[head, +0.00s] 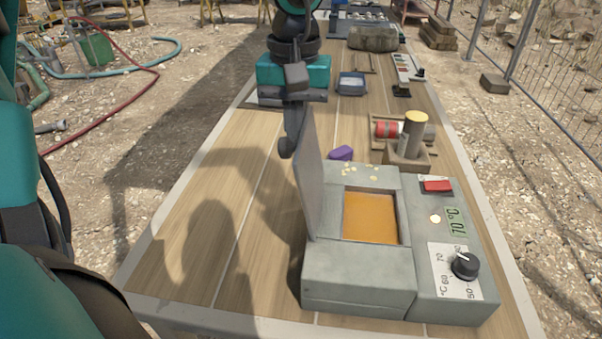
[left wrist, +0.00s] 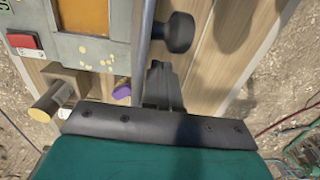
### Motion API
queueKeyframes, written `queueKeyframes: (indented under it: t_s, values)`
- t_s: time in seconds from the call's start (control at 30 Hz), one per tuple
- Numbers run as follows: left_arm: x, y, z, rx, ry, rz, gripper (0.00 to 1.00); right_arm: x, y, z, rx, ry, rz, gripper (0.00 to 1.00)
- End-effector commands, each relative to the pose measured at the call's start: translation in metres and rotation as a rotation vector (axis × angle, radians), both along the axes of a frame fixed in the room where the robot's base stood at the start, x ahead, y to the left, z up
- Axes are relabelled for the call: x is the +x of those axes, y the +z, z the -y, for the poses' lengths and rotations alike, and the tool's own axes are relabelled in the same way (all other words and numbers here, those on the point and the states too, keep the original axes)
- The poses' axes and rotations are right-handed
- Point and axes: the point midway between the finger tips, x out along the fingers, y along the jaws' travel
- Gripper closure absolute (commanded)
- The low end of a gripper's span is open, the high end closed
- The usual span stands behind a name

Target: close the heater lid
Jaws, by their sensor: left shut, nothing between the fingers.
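The grey heater (head: 352,280) sits on the wooden table, its square opening showing an orange inside (head: 370,216). Its lid (head: 309,180) stands open, nearly upright, along the opening's left edge. In the left wrist view the lid (left wrist: 142,45) is edge-on, with a black knob (left wrist: 179,32) on its outer face. My left gripper (head: 294,128) points down by the lid's far upper corner, on the outer side. Its shut, empty fingers (left wrist: 161,80) are close to the lid and knob; I cannot tell whether they touch. My right gripper is not in view.
The heater's control panel has a red switch (head: 437,185) and a black dial (head: 465,265). A purple object (head: 341,153) and a wooden block with a cylinder (head: 408,150) stand behind the heater. The table left of the lid is clear.

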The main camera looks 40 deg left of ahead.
Motion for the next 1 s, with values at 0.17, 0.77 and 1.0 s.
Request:
queueKeyframes:
  t_s: [0.17,0.77,1.0]
  values:
    - [0.004,-0.001,0.009,0.000,-0.002,-0.001,1.00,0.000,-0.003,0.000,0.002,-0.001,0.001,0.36]
    - [0.019,0.000,0.035,0.000,-0.001,0.000,1.00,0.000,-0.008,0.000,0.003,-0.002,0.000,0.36]
    - [0.025,0.000,0.045,0.001,-0.002,0.000,1.00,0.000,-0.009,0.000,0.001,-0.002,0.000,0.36]
